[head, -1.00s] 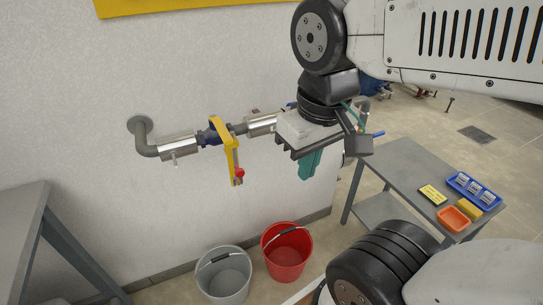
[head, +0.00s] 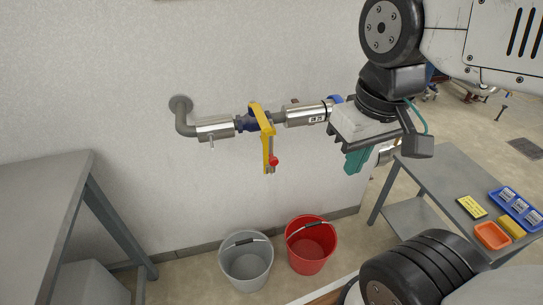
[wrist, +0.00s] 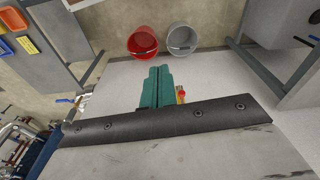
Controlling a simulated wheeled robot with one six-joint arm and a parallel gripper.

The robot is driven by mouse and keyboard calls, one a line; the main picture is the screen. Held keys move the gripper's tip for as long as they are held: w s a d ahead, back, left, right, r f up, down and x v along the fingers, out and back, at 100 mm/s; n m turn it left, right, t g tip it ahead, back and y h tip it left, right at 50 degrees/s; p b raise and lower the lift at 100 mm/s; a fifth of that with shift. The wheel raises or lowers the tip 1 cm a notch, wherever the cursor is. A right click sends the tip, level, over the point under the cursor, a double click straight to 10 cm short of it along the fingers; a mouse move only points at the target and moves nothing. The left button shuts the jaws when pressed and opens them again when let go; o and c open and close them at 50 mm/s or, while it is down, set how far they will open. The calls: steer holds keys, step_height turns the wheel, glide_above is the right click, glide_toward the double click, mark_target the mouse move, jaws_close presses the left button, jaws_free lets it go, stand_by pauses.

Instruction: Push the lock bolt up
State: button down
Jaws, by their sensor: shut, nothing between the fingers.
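The lock bolt (head: 273,161), with a red knob, is at the lower end of a yellow lock bracket (head: 264,138). The bracket hangs from the blue valve (head: 246,122) on the wall pipe. My gripper (head: 356,161) has green fingers, shut and empty, pointing down. In the head view it is to the right of the lock bolt and apart from it. In the wrist view my gripper (wrist: 156,88) is in the middle, and the red and yellow lock parts (wrist: 181,94) show just to its right, partly hidden behind the dark gripper bar.
A grey bucket (head: 246,283) and a red bucket (head: 312,262) stand on the floor below the pipe. A grey table (head: 70,165) is at the left. A grey cart (head: 425,165) with trays is at the right. The wall space below the pipe is clear.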

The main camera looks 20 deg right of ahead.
steer(key=w+d+f+m+t+y, duration=0.1)
steer(key=w+d+f+m+y, duration=0.3)
steer(key=w+f+m, duration=0.5)
steer(key=w+d+f+m+t+y, duration=0.1)
steer(key=w+d+f+m+y, duration=0.2)
steer(key=w+f+m, duration=0.6)
steer(key=w+d+m, duration=0.1)
steer(key=w+m, duration=0.2)
steer(key=m, duration=0.1)
steer(key=shift+m+y, duration=0.4)
steer(key=shift+a, duration=0.1)
steer(key=w+a+f, duration=0.3)
steer(key=a, duration=0.5)
steer(key=shift+w+f, duration=0.2)
steer(key=shift+f, duration=0.15)
